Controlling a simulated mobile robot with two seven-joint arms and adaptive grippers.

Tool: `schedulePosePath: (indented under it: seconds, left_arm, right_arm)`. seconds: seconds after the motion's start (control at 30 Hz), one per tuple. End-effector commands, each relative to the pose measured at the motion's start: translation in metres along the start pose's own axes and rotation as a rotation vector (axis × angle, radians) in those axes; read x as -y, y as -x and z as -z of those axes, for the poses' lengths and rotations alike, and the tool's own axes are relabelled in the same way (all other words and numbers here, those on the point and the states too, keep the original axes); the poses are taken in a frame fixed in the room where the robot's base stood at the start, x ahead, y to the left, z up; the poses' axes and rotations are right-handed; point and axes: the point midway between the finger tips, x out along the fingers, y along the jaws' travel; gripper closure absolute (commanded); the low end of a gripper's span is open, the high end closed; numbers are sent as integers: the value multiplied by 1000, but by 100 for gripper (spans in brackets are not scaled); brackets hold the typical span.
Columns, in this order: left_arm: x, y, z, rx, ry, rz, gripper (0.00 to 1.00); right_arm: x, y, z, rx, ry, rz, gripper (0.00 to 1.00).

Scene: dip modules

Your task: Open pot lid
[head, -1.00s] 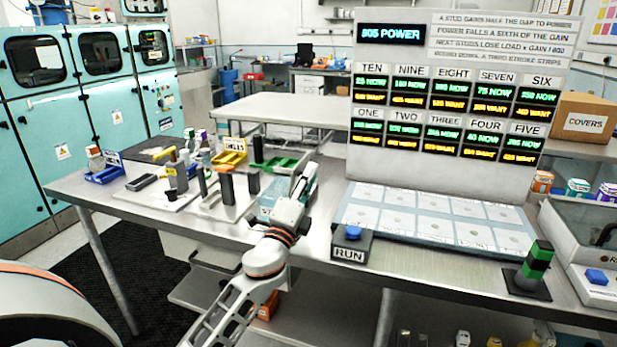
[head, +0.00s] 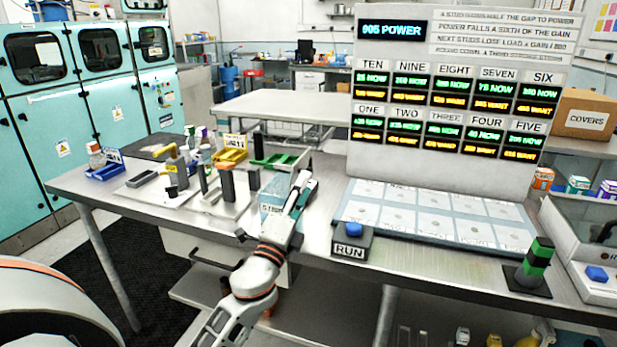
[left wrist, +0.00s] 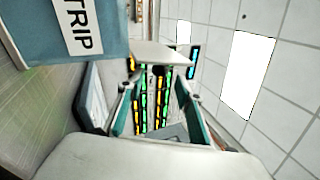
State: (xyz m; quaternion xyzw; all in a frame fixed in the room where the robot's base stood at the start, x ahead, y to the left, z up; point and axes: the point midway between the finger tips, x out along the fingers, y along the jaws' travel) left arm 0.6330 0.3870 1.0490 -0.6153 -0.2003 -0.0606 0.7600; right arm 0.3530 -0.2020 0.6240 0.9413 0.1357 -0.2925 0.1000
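A teal box-like pot (head: 270,197) stands on the bench, partly behind my left gripper. Its label ends in "TRIP" in the left wrist view, where the pot (left wrist: 30,45) fills the upper left corner. I cannot make out its lid or whether it is raised. My left gripper (head: 304,182) is just right of the pot, apart from it as far as I can tell. In the left wrist view the fingers (left wrist: 163,112) are spread, with the display board showing between them. My right gripper is not in view.
A display board (head: 450,170) stands behind a panel of white pads (head: 440,216). A RUN button box (head: 352,243) is right of my arm. Posts on a base (head: 225,203), a yellow tray (head: 230,155) and a green tray (head: 283,161) stand to the left and behind.

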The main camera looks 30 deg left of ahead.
Motion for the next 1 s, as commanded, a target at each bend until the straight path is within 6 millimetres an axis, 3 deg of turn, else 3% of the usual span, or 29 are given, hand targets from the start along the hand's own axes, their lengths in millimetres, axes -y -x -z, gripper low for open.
schedulePosePath:
  seconds: [0.2,0.4,1.0]
  left_arm:
    - [0,44,-1,5,3,-2,65]
    - [1,60,-1,3,2,1,65]
    - [1,68,-1,1,-1,2,65]
  right_arm:
    - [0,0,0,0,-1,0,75]
    - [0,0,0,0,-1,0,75]
    - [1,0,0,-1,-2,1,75]
